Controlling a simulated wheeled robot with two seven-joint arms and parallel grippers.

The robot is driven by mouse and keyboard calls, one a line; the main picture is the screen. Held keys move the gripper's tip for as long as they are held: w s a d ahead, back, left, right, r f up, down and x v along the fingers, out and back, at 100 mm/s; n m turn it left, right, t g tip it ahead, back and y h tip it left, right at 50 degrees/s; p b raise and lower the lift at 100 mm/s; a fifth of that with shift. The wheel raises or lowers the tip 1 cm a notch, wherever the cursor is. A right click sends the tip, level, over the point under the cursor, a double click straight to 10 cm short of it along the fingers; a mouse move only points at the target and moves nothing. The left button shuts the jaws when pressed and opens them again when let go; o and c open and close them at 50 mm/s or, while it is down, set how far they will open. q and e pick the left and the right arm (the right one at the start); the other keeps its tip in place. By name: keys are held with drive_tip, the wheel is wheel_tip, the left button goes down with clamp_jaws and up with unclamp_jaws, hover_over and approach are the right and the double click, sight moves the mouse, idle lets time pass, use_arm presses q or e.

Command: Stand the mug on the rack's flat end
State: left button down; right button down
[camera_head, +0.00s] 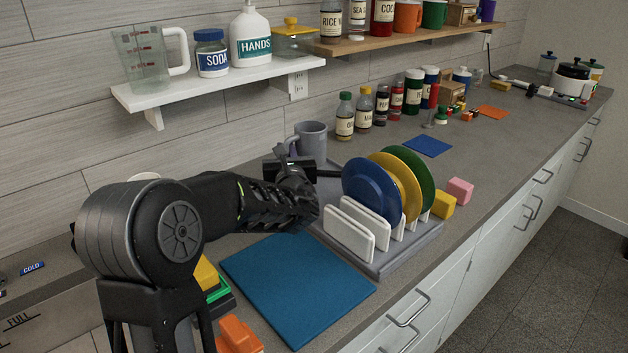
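A grey mug (312,137) is upright at the back of the counter near the wall, its handle on the left side. The grey rack (400,258) stands in front of it to the right, with white dividers. A blue plate (366,188), a yellow plate (402,178) and a green plate (418,172) stand in its slots. My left gripper (291,150) is at the mug's handle side, overlapping the mug's lower left in view. Its fingers are small and partly hidden, so whether they hold the handle is unclear. My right gripper is not in view.
A blue mat (290,290) lies in front of the rack. A yellow block (442,205) and a pink block (460,190) sit right of it. Bottles (345,118) stand behind along the wall. A white shelf (220,85) overhangs the back left.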

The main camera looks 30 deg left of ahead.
use_arm(q)
drive_tip(key=shift+r, duration=0.1)
drive_tip(key=shift+f, duration=3.15)
wheel_tip(320, 180, down, 4)
drive_tip(key=shift+r, duration=0.1)
drive_tip(key=c, duration=1.9)
unclamp_jaws()
drive_tip(key=o, duration=0.5)
drive_tip(key=shift+c, duration=0.2)
